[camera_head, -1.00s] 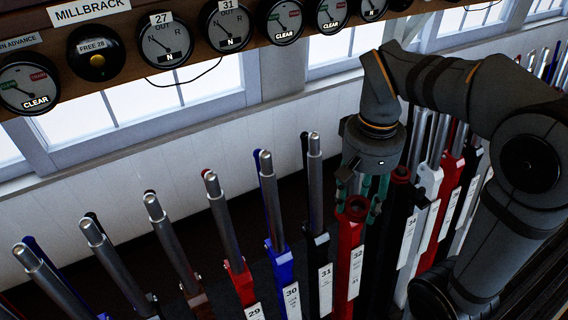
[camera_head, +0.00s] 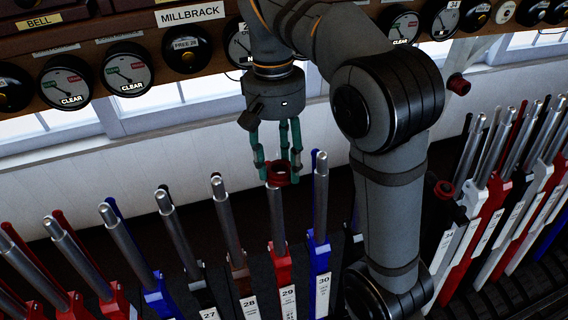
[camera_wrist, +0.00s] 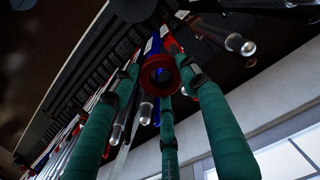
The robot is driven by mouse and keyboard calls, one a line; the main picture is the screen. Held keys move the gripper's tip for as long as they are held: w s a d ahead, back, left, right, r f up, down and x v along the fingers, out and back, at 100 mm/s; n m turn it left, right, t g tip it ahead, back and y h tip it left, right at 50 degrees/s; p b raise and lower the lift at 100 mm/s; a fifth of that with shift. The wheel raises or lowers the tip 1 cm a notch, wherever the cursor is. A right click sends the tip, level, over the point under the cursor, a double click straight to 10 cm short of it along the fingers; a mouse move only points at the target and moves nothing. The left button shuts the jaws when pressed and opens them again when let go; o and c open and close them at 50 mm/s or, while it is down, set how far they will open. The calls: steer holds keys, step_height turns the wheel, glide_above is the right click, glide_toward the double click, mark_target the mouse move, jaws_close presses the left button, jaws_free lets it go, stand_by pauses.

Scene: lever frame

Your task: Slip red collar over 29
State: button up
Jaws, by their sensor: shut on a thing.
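The red collar (camera_head: 278,174) is a short ring held between the teal fingers of my gripper (camera_head: 278,170). In the wrist view the collar (camera_wrist: 160,75) sits between the fingers of my gripper (camera_wrist: 163,85), and its hole looks dark. Lever 29 (camera_head: 276,215) has a silver handle, a red lower part and a white plate marked 29. In the head view the collar appears at the top of this handle and hides its tip. I cannot tell whether the collar is around the tip or apart from it.
Lever 30 (camera_head: 320,195), with blue parts, stands close on the right and lever 28 (camera_head: 228,220) on the left. Another red ring (camera_head: 445,188) shows to the right of my arm. Round dials (camera_head: 126,70) line the shelf above.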

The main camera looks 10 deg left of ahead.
steer(key=w+a, duration=0.1)
steer(key=w+p, duration=0.1)
steer(key=w, duration=0.1)
steer(key=w+a+f+p, duration=0.1)
steer(key=shift+w+a+f, duration=0.1)
steer(key=shift+w+a, duration=0.2)
steer(key=shift+w, duration=0.05)
steer(key=shift+w+a+f+p, duration=0.25)
steer(key=shift+w+p, duration=0.15)
steer(key=shift+w, duration=0.05)
steer(key=shift+w+a+f+p, duration=0.2)
steer(key=shift+w+a+p, duration=0.05)
steer(key=shift+w+p, duration=0.2)
steer(key=shift+f, duration=0.25)
stand_by(0.4)
steer(key=shift+s+d+f+b, duration=0.1)
steer(key=shift+s+f+b, duration=0.05)
steer(key=shift+f+b, duration=0.8)
steer(key=shift+s+d+f+b, duration=0.1)
steer(key=shift+s+f+b, duration=0.1)
steer(key=shift+f+b, duration=0.7)
steer(key=shift+s+d+f+b, duration=0.1)
steer(key=shift+s+f+b, duration=0.05)
steer(key=shift+f+b, duration=0.75)
steer(key=o, duration=1.1)
steer(key=shift+o, duration=0.5)
